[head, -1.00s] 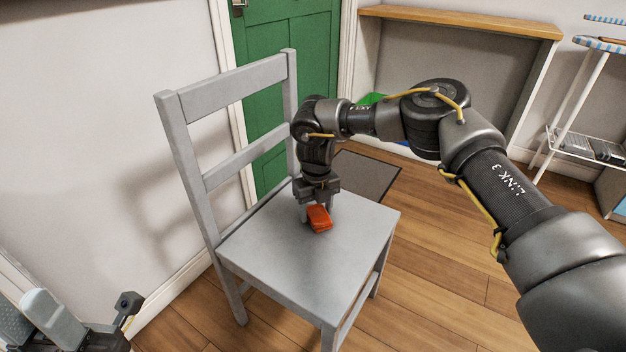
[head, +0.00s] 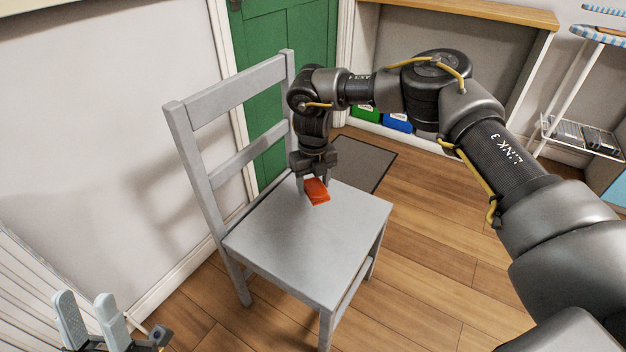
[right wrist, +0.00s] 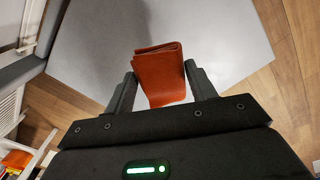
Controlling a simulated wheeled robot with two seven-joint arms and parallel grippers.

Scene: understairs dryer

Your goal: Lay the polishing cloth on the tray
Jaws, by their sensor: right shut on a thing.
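The polishing cloth is a folded orange-red piece (head: 317,191) at the back of the grey chair seat. In the right wrist view the cloth (right wrist: 163,78) shows its folded layers between the two fingers. My right gripper (head: 314,184) points down and is shut on the cloth. The cloth appears slightly above the seat, but the gap is hard to judge. My left gripper (head: 92,318) is at the lower left with its fingers apart and empty. I cannot make out a tray in these views.
The grey chair (head: 310,245) has a tall slatted back at the left; its seat is otherwise clear. A green door (head: 275,90) and dark mat (head: 362,163) lie behind. A wooden shelf (head: 470,12) and white rack (head: 580,135) stand at the back right.

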